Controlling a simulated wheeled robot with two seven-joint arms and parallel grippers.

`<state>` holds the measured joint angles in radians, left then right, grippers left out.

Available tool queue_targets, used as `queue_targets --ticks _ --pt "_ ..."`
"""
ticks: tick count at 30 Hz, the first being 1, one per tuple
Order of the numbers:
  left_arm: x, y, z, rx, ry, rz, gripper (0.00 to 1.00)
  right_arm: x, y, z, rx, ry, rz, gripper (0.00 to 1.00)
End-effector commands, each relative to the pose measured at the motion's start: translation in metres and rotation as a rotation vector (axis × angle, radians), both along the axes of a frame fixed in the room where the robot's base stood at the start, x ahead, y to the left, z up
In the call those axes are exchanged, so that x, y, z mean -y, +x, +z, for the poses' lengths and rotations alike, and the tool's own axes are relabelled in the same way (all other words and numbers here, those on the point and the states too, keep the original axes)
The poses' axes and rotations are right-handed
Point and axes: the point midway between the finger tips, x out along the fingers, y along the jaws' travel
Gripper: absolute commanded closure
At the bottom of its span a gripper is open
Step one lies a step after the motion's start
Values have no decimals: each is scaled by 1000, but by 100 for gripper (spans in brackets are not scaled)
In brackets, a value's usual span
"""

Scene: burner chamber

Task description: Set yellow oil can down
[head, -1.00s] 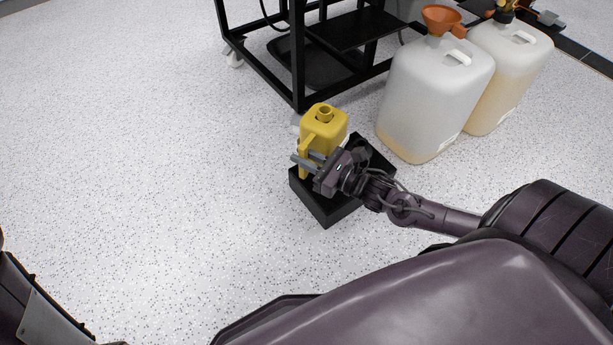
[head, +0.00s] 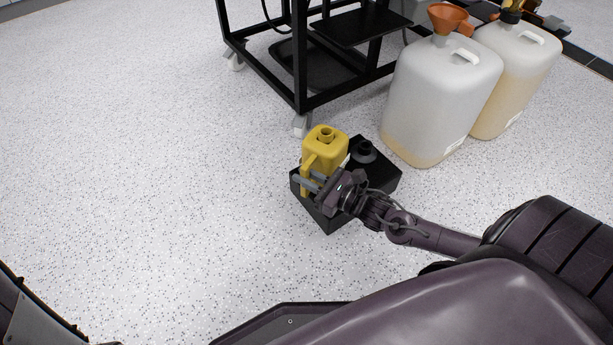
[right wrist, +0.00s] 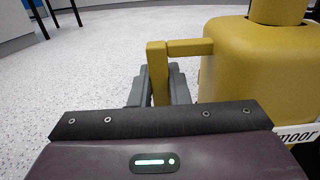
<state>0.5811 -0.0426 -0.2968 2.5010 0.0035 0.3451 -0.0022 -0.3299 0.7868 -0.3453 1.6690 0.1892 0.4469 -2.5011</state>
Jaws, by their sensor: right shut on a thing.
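The yellow oil can (head: 328,148) is upright at the left part of a low black box (head: 338,217) on the floor. I cannot tell whether its base touches the box top. My right gripper (head: 312,182) is shut on the can's handle. In the right wrist view the fingers (right wrist: 158,86) close around the upright handle bar, and the can's body (right wrist: 255,65) fills the right side. My left gripper is not in view.
Two large whitish jugs (head: 440,95) stand at the right, the nearer with an orange funnel (head: 450,18). A black wheeled frame (head: 300,60) stands behind. The floor at left is clear.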

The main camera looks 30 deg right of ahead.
Motion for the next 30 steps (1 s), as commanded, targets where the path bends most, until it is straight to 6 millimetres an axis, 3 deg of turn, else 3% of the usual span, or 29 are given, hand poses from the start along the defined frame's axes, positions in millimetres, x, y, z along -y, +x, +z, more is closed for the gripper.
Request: queue_targets --ticks 1,5,16,30 --pt "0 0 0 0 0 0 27 0 0 0 0 0 0 81" --pt "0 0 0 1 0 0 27 0 0 0 0 0 0 64" --pt "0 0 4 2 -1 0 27 0 -1 5 -1 0 0 63" --pt "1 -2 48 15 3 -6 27 41 -82 8 -5 -1 0 63"
